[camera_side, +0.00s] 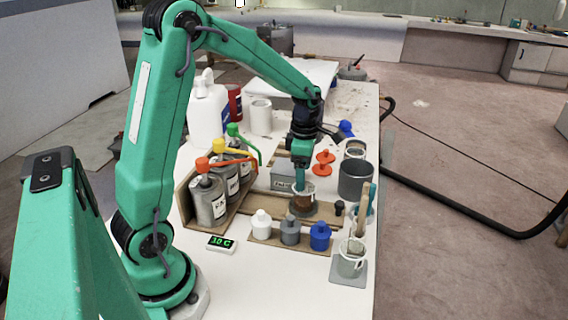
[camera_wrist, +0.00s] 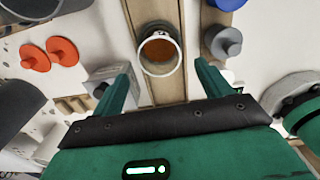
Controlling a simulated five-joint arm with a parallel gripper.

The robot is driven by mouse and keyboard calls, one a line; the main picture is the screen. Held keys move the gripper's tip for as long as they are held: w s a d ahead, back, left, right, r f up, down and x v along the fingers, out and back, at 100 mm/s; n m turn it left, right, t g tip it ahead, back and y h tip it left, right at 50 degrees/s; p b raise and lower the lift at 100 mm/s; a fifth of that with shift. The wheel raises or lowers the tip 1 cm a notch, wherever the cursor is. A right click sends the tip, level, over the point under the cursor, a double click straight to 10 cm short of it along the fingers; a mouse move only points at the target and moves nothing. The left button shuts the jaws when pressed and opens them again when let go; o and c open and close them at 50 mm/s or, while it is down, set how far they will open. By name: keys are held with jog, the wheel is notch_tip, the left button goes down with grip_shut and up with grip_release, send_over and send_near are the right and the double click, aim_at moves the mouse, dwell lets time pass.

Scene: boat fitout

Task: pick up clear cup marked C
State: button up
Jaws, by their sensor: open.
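My gripper (camera_wrist: 161,72) is open, one finger to each side of the cup's near side, with gaps showing. The cup is not gripped. Another clear cup (camera_side: 350,266) with sticks in it stands on a grey mat at the bench's front right.
White, grey and blue capped bottles (camera_side: 290,232) stand in front of the cup. Pump bottles (camera_side: 210,203) stand in a wooden rack at left. A dark grey pot (camera_side: 354,180) and red knobbed discs (camera_side: 323,163) are to the right and behind. A display (camera_side: 221,243) reads 30 C.

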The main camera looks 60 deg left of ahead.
aim_at(304, 198)
jog(key=shift+f, duration=1.35)
jog(key=shift+f, duration=2.6)
jog(key=c, duration=1.1)
jog(key=shift+r, duration=0.2)
